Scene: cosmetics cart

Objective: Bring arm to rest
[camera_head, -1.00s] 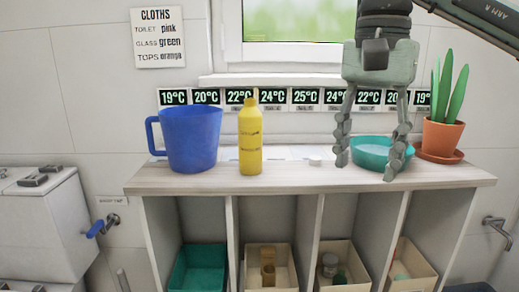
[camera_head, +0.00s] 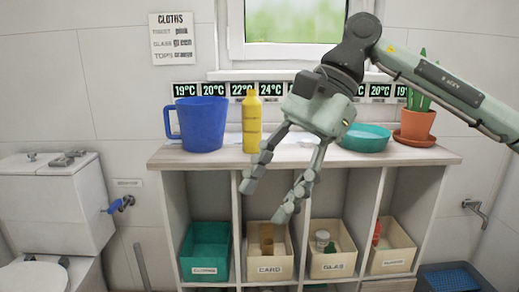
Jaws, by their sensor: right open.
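My right gripper (camera_head: 265,197) is open and empty. It hangs tilted in front of the shelf unit, its fingers pointing down and to the left, and its fingertips show below the level of the top board. My right arm comes in from the right. On the shelf's top (camera_head: 165,156) stand a blue jug (camera_head: 202,125) at the left, a yellow bottle (camera_head: 251,128) left of the gripper and a teal bowl (camera_head: 366,138) to its right. The gripper body hides part of the wall strip and the board. My left gripper is not in view.
Below are a green bin (camera_head: 205,246) and several cream bins, including one labelled CARD (camera_head: 268,270). A potted cactus (camera_head: 416,124) stands at the right end, close to my arm. A white toilet (camera_head: 55,200) is at the left. A blue-lined crate (camera_head: 455,278) sits at lower right.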

